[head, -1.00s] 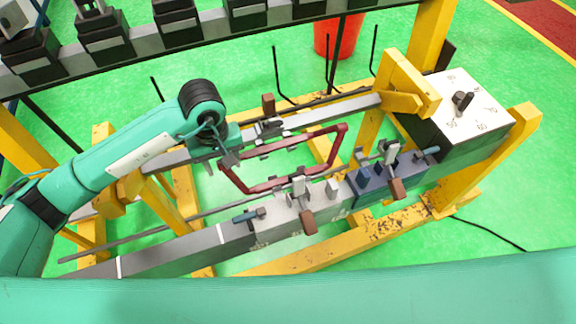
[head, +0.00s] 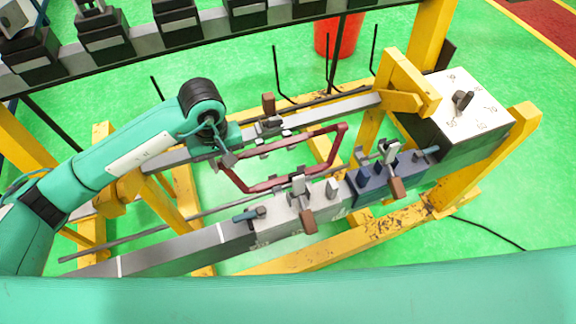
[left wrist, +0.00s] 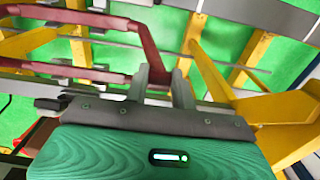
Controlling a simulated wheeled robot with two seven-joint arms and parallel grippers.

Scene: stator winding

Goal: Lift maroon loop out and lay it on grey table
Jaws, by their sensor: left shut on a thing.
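The maroon loop (head: 284,148), a long closed frame with bent ends, lies across the winding fixture between the back rail (head: 350,105) and the front rail (head: 185,248). Its right end rises near the yellow end post. My left gripper (head: 226,160) is at the loop's left end, coming from the back left. In the left wrist view, the two grey fingers (left wrist: 164,82) are shut on the end of the maroon loop (left wrist: 142,48), which runs away to the left. Clamps on the rails hide small parts of the loop. My right gripper is not in view. No separate grey table is clearly visible.
Grey clamp blocks (head: 300,200) and a dark blue block (head: 375,182) with brown-handled clamps stand on the front rail. A control box (head: 462,105) with a dial is at the right. A red bin (head: 338,38) stands behind. Green floor shows between the yellow frame legs.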

